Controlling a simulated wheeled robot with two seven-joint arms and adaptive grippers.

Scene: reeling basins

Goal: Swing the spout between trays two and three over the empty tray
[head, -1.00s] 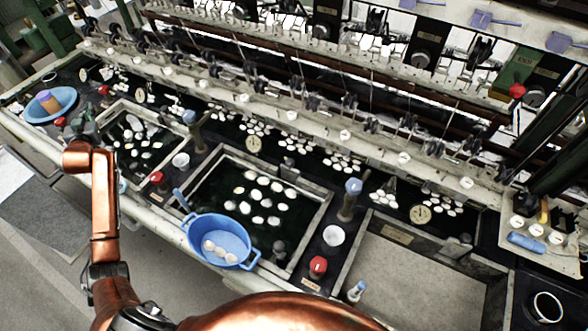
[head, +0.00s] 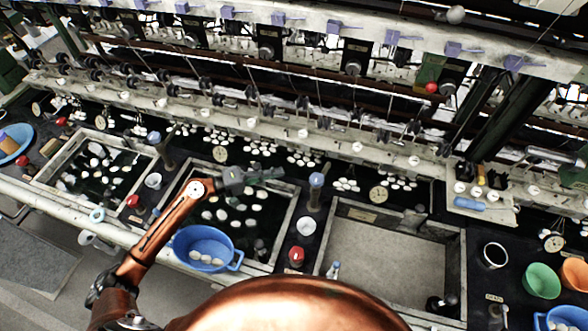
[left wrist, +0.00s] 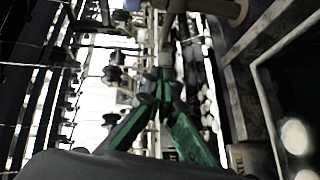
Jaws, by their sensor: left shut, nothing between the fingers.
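The blue-capped spout post (head: 315,190) stands upright between the middle tray (head: 285,228), which holds water and white cocoons, and the empty grey tray (head: 390,250) on the right. Which way its outlet points is too small to tell. My left gripper (head: 280,172) is shut and empty above the back of the middle tray, pointing right towards the post, with a gap between them. In the left wrist view my green fingers (left wrist: 165,85) come together below a dull brownish pipe (left wrist: 205,7), perhaps the spout. My right gripper is out of view.
A blue colander (head: 204,240) with cocoons sits on the middle tray's front edge. A white cup (head: 306,226) and a red knob (head: 296,256) stand in front of the post. The reeling machine's rail (head: 300,132) runs behind the trays. The space above the empty tray is clear.

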